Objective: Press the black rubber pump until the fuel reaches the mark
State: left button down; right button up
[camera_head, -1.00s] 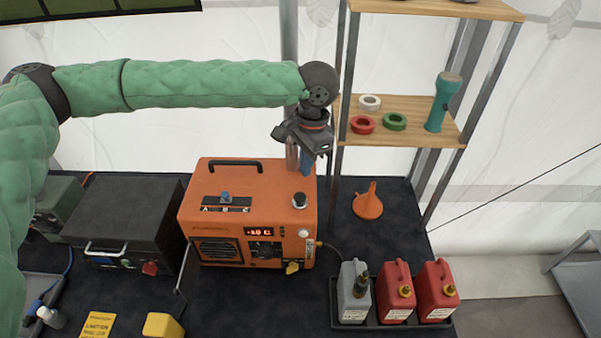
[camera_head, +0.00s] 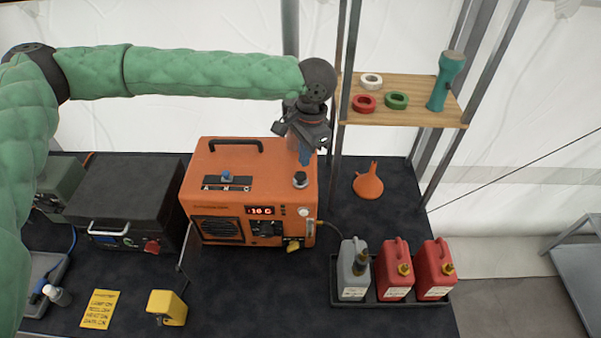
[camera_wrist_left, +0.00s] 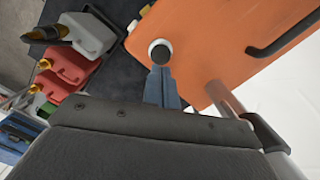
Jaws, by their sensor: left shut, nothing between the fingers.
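The orange heater box (camera_head: 250,181) stands on the dark table. The black rubber pump (camera_head: 300,179) sits in a pale ring on its top, near the right edge. The pump also shows in the left wrist view (camera_wrist_left: 160,51). My left gripper (camera_head: 305,160) is shut and empty, with its blue fingers pointing down just above the pump. In the left wrist view the fingertips (camera_wrist_left: 160,72) appear right beside the pump; I cannot tell whether they touch it. The fuel level and its mark are too small to make out. My right gripper is not in view.
A tray (camera_head: 395,301) at the front right holds a grey can (camera_head: 352,280) and two red cans. An orange funnel (camera_head: 368,186) stands right of the heater. A shelf post rises close behind the gripper. A black case (camera_head: 130,200) stands at left.

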aim_at(303, 173)
pick_arm(q)
jog(key=shift+a+f, duration=0.15)
jog(key=shift+f, duration=1.15)
jog(key=shift+f, duration=0.15)
jog(key=shift+s+f, duration=0.1)
jog(key=shift+f, duration=0.75)
jog(key=shift+w+d+r, duration=0.3)
jog(key=shift+d, duration=0.15)
jog(key=shift+w+d+r, duration=0.25)
jog(key=shift+w+d, duration=0.35)
jog(key=shift+d, duration=0.3)
jog(key=shift+a, duration=0.1)
